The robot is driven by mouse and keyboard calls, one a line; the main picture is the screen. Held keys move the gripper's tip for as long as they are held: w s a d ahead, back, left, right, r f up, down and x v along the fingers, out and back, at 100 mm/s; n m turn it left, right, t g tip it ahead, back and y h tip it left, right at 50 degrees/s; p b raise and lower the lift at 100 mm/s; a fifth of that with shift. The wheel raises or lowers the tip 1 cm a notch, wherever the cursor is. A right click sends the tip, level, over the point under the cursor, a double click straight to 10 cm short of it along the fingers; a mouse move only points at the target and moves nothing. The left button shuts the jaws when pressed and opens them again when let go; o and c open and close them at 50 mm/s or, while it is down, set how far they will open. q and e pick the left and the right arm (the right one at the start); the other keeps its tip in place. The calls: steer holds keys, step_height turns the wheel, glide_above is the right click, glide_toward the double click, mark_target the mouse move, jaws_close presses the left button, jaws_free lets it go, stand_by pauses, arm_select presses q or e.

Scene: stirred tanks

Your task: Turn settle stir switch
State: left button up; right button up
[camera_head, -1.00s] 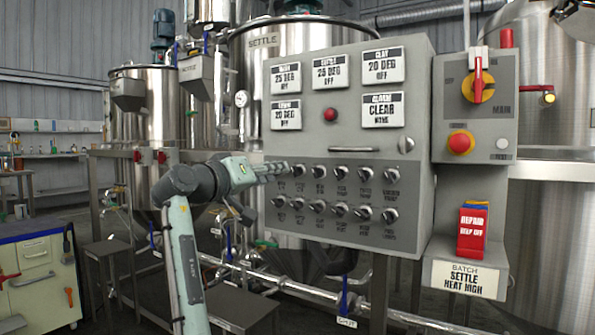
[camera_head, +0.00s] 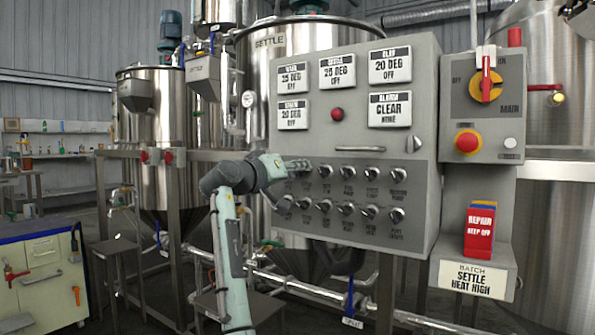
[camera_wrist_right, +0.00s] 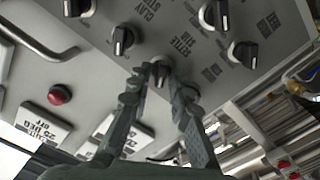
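The settle stir switch (camera_wrist_right: 160,72) is a small black-handled knob on a grey panel, with its label beside it in the right wrist view. My right gripper (camera_wrist_right: 162,76) has its two fingertips close on either side of this knob. Whether they press on it cannot be made out. In the head view my right gripper (camera_head: 306,165) reaches from the left across the left end of the upper knob row and hides the knobs there. The settle display (camera_head: 337,71) reads 25 DEG, OFF. My left gripper is not in view.
Neighbouring knobs (camera_wrist_right: 122,40) sit close to the gripped area. The panel (camera_head: 435,150) also carries a red button (camera_head: 337,114) and a bar handle (camera_head: 360,149). A main switch (camera_head: 487,84) and red stop button (camera_head: 467,142) are at right. Steel tanks stand behind.

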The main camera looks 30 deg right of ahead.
jaws_close()
